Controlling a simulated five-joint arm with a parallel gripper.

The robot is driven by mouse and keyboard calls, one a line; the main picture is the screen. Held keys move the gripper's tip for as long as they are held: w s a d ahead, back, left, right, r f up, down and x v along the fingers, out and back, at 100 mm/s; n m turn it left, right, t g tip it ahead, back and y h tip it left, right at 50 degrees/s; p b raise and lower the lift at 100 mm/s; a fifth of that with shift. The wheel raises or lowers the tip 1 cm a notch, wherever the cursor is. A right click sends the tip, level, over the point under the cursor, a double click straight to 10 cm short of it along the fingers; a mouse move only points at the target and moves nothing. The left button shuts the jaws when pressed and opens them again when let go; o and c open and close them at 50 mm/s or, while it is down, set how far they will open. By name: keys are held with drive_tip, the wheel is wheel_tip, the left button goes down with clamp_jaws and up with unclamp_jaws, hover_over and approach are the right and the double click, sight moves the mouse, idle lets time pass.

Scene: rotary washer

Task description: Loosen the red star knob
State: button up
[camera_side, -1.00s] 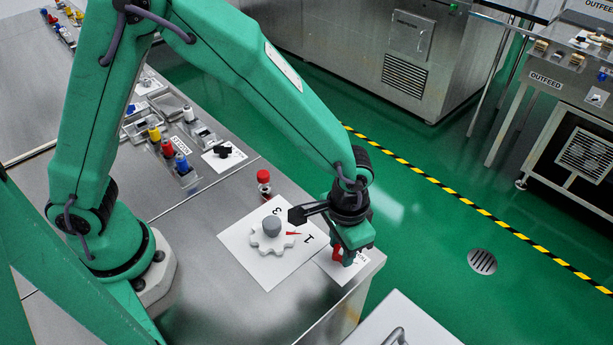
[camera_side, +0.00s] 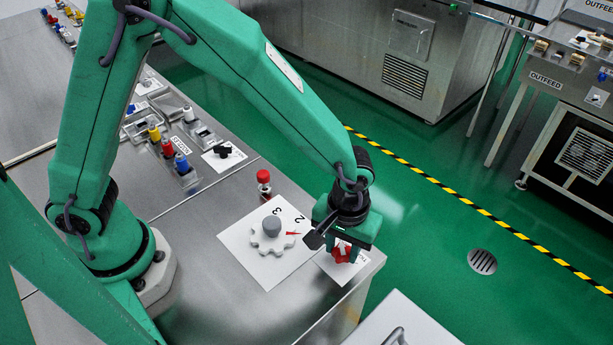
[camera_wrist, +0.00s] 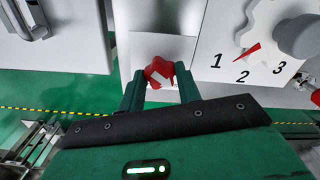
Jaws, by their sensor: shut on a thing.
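The red star knob (camera_side: 343,252) sits on a white plate (camera_side: 345,270) near the right corner of the steel worktop. My gripper (camera_side: 341,250) is above it, pointing down, with its fingers at the knob's sides. In the wrist view the red star knob (camera_wrist: 159,72) is between the two green fingers of my gripper (camera_wrist: 160,86), which are shut on it. The label on the plate is partly hidden by my gripper.
A larger white plate (camera_side: 240,238) with a grey lobed dial (camera_side: 271,226), numbers and a red pointer lies just left of my gripper. A red-capped post (camera_side: 263,177) stands behind it. The worktop edge is close on the right, with green floor beyond.

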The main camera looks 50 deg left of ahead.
sight(342, 251)
drive_tip(key=shift+r, duration=0.1)
drive_tip(key=o, duration=1)
drive_tip(key=shift+c, duration=0.2)
drive_tip(key=shift+r, duration=3.85)
